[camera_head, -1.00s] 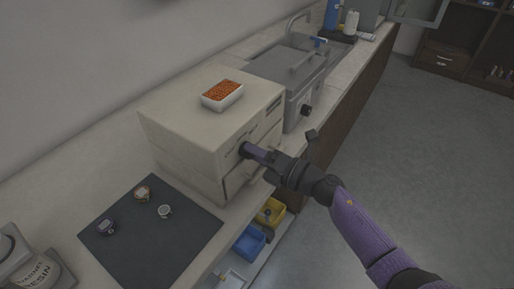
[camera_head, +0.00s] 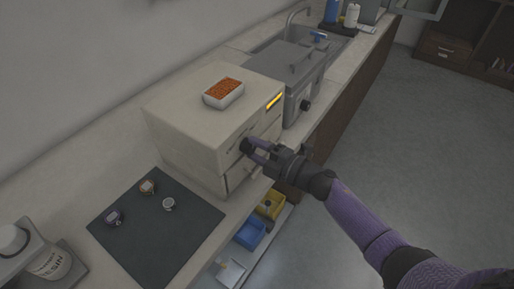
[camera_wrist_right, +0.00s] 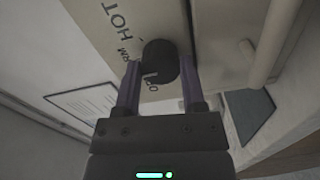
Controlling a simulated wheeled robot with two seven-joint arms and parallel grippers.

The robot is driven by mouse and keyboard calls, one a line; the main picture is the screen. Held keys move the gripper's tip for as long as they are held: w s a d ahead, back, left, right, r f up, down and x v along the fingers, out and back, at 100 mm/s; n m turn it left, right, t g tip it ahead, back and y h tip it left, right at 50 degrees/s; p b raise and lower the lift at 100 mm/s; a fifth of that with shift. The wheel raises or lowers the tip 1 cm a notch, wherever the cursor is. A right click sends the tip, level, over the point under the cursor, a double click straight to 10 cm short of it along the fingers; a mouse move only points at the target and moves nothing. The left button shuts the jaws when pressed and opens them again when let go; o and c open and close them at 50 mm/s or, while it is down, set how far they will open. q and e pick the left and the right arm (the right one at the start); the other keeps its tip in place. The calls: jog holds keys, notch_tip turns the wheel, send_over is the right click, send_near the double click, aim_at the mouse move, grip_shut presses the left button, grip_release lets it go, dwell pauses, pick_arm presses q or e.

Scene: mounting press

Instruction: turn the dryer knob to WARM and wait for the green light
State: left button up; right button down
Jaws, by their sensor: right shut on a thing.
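The dryer is a beige box (camera_head: 190,140) on the counter. An amber light strip (camera_head: 274,101) glows on the upper right of its front; no green light shows there. My right gripper (camera_head: 257,149) is shut on the black dryer knob (camera_head: 246,145). In the right wrist view the knob (camera_wrist_right: 160,61) sits between my two purple fingers. HOT is readable on the panel, with a partly hidden word ending in "RM" beside it and another partly covered label by the knob. The knob's pointer cannot be made out clearly. My left gripper is not in view.
A white dish of orange grains (camera_head: 223,93) stands on the dryer. A dark mat (camera_head: 155,240) with several small round pieces lies in front. Blue (camera_head: 250,235) and yellow bins (camera_head: 271,205) sit below the counter edge.

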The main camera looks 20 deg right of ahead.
dwell(0.4)
jog(key=shift+c, duration=0.8)
grip_release()
jog(key=v, duration=1)
jog(key=shift+p, duration=0.45)
